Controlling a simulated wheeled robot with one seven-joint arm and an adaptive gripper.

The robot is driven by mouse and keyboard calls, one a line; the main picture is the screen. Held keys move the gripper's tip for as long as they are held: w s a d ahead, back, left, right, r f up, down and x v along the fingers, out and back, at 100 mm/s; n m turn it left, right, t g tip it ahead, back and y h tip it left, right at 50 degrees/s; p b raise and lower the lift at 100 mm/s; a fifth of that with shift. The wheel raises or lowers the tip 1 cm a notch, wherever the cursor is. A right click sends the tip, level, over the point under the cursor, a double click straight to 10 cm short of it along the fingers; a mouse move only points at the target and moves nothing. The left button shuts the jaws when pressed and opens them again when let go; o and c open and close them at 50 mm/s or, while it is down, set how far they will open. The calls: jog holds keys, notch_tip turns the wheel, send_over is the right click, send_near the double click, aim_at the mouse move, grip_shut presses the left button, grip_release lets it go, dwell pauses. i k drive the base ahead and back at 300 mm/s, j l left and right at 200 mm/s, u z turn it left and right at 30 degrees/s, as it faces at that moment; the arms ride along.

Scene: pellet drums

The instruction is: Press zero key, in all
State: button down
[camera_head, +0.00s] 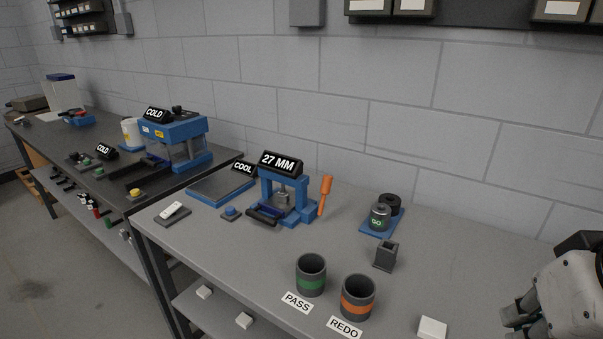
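I cannot make out a key marked zero in this view. A small blue button (231,212) on a dark base sits on the near bench, in front of a blue press-like gauge (288,201). The gauge's black display (281,163) reads "27 MM", and an orange-handled lever (325,190) stands at its right side. My gripper (514,318) is at the lower right edge, far from the button and partly cut off. Its dark fingertips show, but their gap is unclear. I see nothing held.
Green-banded PASS cup (311,286) and orange-banded REDO cup (357,307) stand near the front edge. A blue plate (221,186) marked COOL lies left. A "COLD" machine (173,130) stands on the far bench.

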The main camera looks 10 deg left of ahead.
aim_at(230, 210)
jog(key=i+j, duration=0.1)
jog(key=j, duration=0.25)
jog(key=i+j, duration=0.15)
jog(key=j, duration=0.25)
jog(key=i+j+z, duration=0.1)
jog(key=j, duration=0.25)
jog(key=i+j, duration=0.1)
jog(key=j, duration=0.3)
jog(key=i+j, duration=0.1)
jog(key=j, duration=0.25)
jog(key=z, duration=0.05)
